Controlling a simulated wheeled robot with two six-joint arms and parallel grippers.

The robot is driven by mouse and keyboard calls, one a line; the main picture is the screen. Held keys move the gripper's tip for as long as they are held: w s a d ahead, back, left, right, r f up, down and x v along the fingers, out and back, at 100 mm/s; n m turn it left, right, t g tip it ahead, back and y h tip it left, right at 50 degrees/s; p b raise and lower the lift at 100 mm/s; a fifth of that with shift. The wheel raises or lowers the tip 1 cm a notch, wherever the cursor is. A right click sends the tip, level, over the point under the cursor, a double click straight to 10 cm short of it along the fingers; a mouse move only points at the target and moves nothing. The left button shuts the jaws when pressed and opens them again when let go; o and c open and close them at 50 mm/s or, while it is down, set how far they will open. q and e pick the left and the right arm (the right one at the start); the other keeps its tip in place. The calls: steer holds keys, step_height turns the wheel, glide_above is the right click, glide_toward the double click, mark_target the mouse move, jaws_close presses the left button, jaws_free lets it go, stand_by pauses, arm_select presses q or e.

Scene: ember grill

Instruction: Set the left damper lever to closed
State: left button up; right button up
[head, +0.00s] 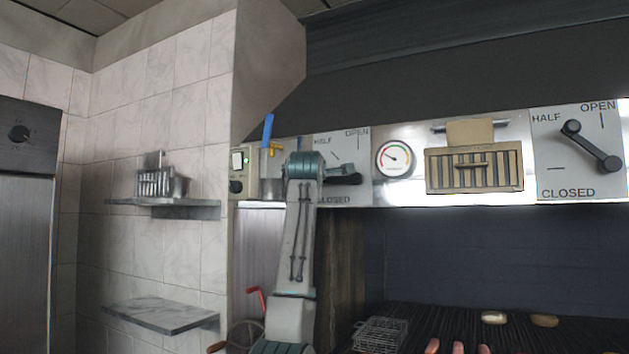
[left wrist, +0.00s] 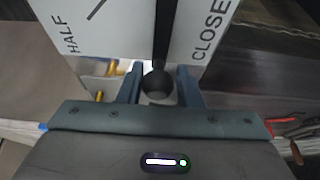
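The left damper lever (head: 346,179) is black and sits on a white plate (head: 357,147) marked HALF, OPEN and CLOSED. It lies about level and points left, partly hidden by my left arm. In the left wrist view the lever (left wrist: 161,40) runs straight down between the HALF and CLOSED words, ending in a round black knob (left wrist: 156,84). My left gripper (left wrist: 158,69) is open, one finger on each side of the knob, with small gaps visible. No CLOSED tick shows on the plate around the lever. My right gripper is in neither view.
A blue-handled tap (head: 268,131) is close left of my arm. The grill (head: 446,320) with food lies below.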

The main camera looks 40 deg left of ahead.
arm_select(q)
steer(key=shift+o, duration=1.3)
steer(key=shift+f, duration=0.1)
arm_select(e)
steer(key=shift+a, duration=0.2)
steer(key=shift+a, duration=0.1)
arm_select(q)
steer(key=shift+s, duration=0.15)
steer(key=b+v, duration=0.4)
steer(key=v, duration=0.6)
steer(key=shift+s+d, duration=0.15)
steer(key=shift+s, duration=0.05)
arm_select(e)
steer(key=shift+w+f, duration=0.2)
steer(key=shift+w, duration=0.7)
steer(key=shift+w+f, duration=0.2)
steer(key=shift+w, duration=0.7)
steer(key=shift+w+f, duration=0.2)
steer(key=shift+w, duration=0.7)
